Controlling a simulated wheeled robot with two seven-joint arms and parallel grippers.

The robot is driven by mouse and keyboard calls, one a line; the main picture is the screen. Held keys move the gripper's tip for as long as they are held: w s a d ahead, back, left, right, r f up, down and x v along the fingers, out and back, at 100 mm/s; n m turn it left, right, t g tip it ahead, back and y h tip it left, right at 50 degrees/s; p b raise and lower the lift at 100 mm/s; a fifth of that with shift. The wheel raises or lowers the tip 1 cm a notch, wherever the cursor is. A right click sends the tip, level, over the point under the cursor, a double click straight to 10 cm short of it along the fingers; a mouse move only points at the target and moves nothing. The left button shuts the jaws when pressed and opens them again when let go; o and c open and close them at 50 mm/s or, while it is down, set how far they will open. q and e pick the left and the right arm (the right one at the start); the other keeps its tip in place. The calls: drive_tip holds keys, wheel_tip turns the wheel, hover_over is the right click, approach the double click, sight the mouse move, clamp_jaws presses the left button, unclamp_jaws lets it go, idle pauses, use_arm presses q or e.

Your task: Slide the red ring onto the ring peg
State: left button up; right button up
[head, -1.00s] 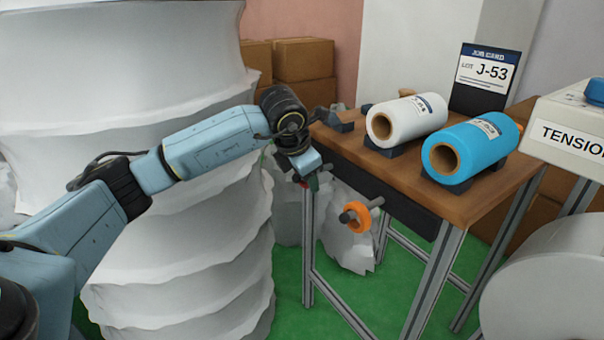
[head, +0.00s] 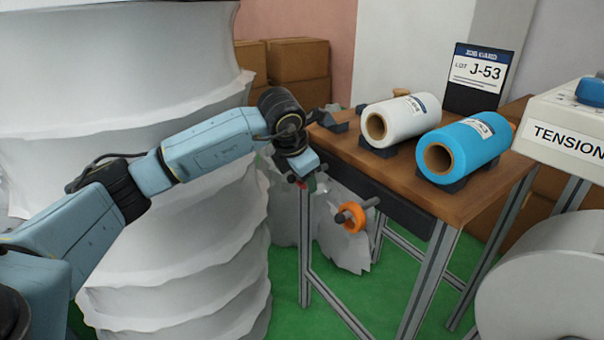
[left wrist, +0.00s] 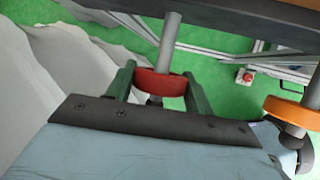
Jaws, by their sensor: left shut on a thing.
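My left gripper (left wrist: 157,90) is shut on the red ring (left wrist: 160,82), with its green fingers on either side of it. The ring is at a grey peg (left wrist: 169,42) that sticks out from below the table edge. The peg shows above the ring's band and a darker end shows below it, so it appears to run through the ring. In the head view my left gripper (head: 306,182) is small at the table's left corner, and the ring is mostly hidden. My right gripper is not in view.
An orange ring (head: 351,217) sits on another peg to the right, near the gripper. The wooden table (head: 400,184) holds a white roll (head: 408,112) and a blue roll (head: 475,145). A large pale pleated stack (head: 180,235) stands behind my left arm.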

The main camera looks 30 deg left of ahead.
use_arm(q)
drive_tip(key=shift+f, duration=0.2)
drive_tip(key=o, duration=1.1)
drive_tip(key=shift+c, duration=0.2)
